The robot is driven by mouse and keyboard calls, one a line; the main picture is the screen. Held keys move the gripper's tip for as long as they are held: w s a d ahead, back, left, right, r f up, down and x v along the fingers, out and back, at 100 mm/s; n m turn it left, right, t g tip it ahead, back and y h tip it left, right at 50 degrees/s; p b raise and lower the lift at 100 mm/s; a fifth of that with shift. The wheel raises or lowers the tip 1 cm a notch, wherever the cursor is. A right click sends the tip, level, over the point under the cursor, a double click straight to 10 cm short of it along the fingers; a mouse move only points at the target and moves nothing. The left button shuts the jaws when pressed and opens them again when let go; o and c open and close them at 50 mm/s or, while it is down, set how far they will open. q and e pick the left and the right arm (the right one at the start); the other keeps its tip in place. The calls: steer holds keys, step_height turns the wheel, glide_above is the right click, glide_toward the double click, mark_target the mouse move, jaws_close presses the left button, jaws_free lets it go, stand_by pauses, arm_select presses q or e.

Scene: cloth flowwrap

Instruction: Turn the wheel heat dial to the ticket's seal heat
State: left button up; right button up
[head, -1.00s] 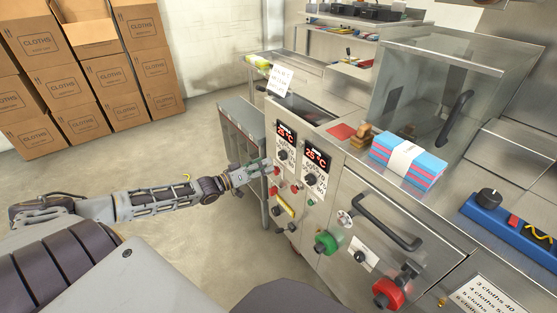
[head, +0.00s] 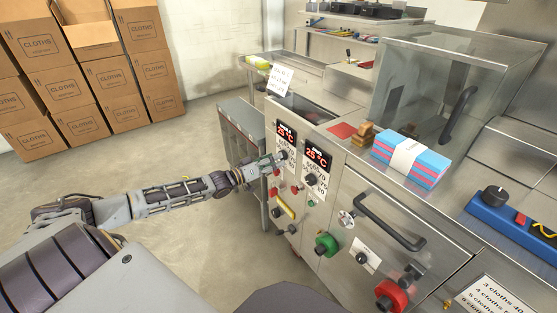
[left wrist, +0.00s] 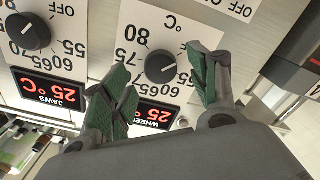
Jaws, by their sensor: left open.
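The wheel heat dial (left wrist: 160,67) is a black knob on a white scale with numbers, in the left wrist view. The red WHEEL display (left wrist: 155,115) beside it reads 25 °C. My left gripper (head: 279,160) is open at this dial; in the left wrist view its green-padded fingers (left wrist: 165,88) stand either side of the knob, apart from it as far as I can tell. The ticket (head: 279,79) is a white card standing at the machine's back left; its text is too small to read. My right gripper is not in view.
The jaws dial (left wrist: 28,31) and its JAWS display (left wrist: 50,90), also 25 °C, sit close beside. Below on the panel are buttons, a green knob (head: 326,244) and a red knob (head: 391,295). A cloth stack (head: 408,160) lies on top. Floor left is clear.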

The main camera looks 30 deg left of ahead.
arm_select(q)
steer(key=shift+b+x, duration=0.35)
steer(key=shift+x, duration=1)
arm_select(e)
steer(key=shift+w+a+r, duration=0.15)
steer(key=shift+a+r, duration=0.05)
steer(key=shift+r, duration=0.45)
arm_select(q)
steer(key=c, duration=1)
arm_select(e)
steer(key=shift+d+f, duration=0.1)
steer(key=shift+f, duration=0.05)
